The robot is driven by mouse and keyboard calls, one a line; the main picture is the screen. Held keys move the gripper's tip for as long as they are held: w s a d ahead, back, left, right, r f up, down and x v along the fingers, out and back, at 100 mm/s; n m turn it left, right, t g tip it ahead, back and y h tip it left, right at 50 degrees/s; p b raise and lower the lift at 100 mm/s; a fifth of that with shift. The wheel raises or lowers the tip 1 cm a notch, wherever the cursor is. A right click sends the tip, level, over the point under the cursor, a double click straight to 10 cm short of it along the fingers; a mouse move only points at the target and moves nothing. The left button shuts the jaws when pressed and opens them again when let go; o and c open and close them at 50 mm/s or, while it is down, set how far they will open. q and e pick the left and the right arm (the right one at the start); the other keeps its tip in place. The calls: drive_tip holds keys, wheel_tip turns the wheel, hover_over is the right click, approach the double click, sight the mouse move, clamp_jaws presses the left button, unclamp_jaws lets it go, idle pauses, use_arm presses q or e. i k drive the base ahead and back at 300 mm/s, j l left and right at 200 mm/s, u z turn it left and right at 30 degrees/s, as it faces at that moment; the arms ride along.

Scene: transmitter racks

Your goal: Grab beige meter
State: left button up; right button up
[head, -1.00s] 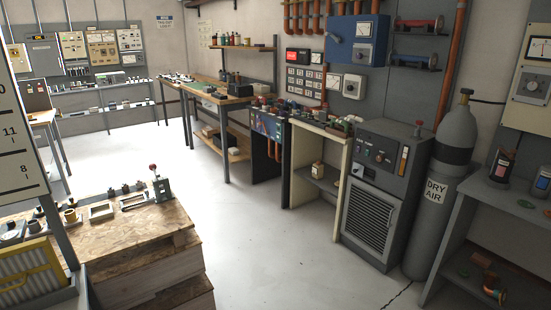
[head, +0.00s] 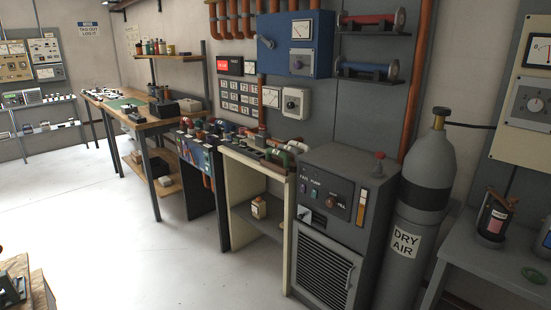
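No loose beige meter can be made out for certain in the head view. A small pale meter (head: 271,97) with a light dial face is on the wall above the cream bench, beside a round-dial box (head: 295,103). A larger beige panel (head: 527,95) with a meter face and a knob is on the wall at the right edge. A small beige object (head: 259,207) stands on the lower shelf of the cream bench; it looks like a bottle. Neither of my grippers is in view.
A grey cabinet (head: 325,250) and a grey gas cylinder (head: 420,200) stand at centre right. A grey table (head: 490,270) is right of them. A wooden bench (head: 150,118) stands at the back left. The pale floor (head: 100,220) is clear at left and centre.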

sight(258, 209)
drive_tip(key=i+j, duration=0.1)
drive_tip(key=i, duration=0.5)
drive_tip(key=i+j, duration=0.1)
drive_tip(key=i, duration=0.5)
drive_tip(key=i+j+z, duration=0.1)
drive_tip(key=i, duration=0.5)
